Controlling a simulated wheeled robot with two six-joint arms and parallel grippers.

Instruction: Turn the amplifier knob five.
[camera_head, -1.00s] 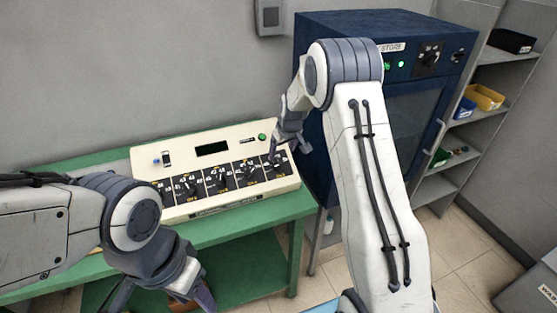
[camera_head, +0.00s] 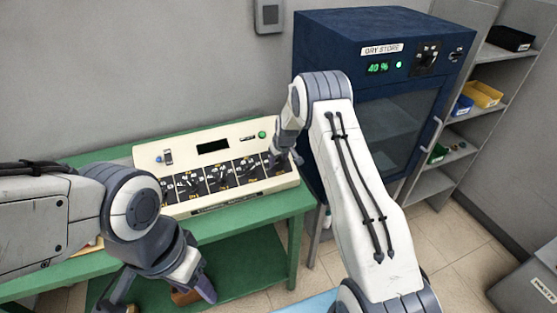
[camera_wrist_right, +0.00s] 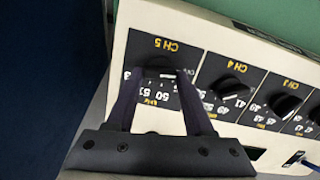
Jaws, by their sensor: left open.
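The amplifier (camera_head: 215,147) is a cream box with a row of black knob panels, standing on a green bench. Its CH 5 knob (camera_wrist_right: 160,66) is the end one, at the right in the head view and at the left in the right wrist view. My right gripper (camera_wrist_right: 158,75) is at this knob, its two dark fingers apart, one on each side. I cannot tell whether they touch it. The head view shows this gripper (camera_head: 283,160) only partly, over the panel's right end. My left gripper (camera_head: 160,292) is open and empty, low in front of the bench.
The CH 4 knob (camera_wrist_right: 232,88) sits close beside CH 5. A blue dry-store cabinet (camera_head: 375,50) stands just right of the amplifier. Grey shelves (camera_head: 490,105) with bins are further right. The green bench (camera_head: 270,212) has a clear strip in front of the amplifier.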

